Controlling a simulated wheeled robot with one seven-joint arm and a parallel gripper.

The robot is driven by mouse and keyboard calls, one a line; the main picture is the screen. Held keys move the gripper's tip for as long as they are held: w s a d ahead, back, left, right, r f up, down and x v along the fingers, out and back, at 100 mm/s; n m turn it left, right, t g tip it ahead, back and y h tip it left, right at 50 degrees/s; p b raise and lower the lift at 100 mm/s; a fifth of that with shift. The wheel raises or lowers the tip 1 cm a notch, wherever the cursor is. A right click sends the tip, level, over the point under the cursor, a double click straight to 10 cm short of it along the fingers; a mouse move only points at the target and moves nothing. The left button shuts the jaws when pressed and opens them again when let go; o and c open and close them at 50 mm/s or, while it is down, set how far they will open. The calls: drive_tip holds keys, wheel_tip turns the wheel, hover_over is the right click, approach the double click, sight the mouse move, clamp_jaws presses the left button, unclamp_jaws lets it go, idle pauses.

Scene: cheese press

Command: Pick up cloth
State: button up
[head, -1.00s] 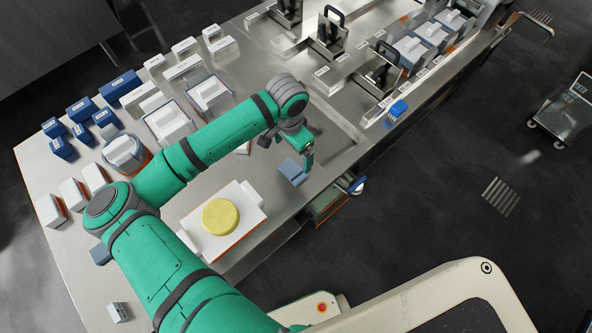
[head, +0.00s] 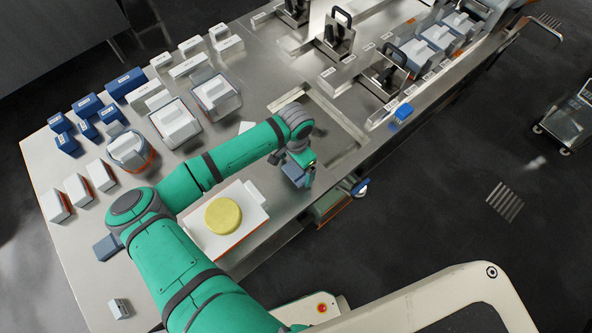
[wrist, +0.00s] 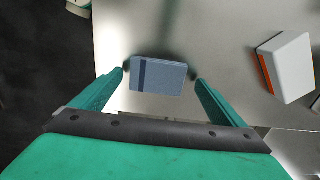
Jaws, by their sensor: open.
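The cloth (wrist: 160,76) is a folded blue-grey block with a darker stripe near its left end. It lies on the steel table, between and just beyond my open fingertips in the wrist view. My gripper (wrist: 160,78) is open, with one finger on each side of the cloth; I cannot tell whether the fingers touch it. In the head view my gripper (head: 304,182) points down over the cloth (head: 292,171), which my wrist partly hides.
A yellow cheese round (head: 223,216) sits on a white board (head: 253,211) left of my gripper. White and blue boxes (head: 125,82) and tubs fill the table's far left. Presses (head: 383,75) stand at the upper right. The table's front edge is close to my gripper.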

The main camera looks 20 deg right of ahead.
drive_tip(key=shift+d+f, duration=0.15)
drive_tip(key=shift+f, duration=0.3)
drive_tip(key=shift+s+d, duration=0.15)
drive_tip(key=shift+a, duration=0.2)
drive_tip(key=shift+c, duration=0.9)
drive_tip(key=shift+a, duration=0.15)
drive_tip(key=c, duration=1)
drive_tip(key=shift+o, duration=0.2)
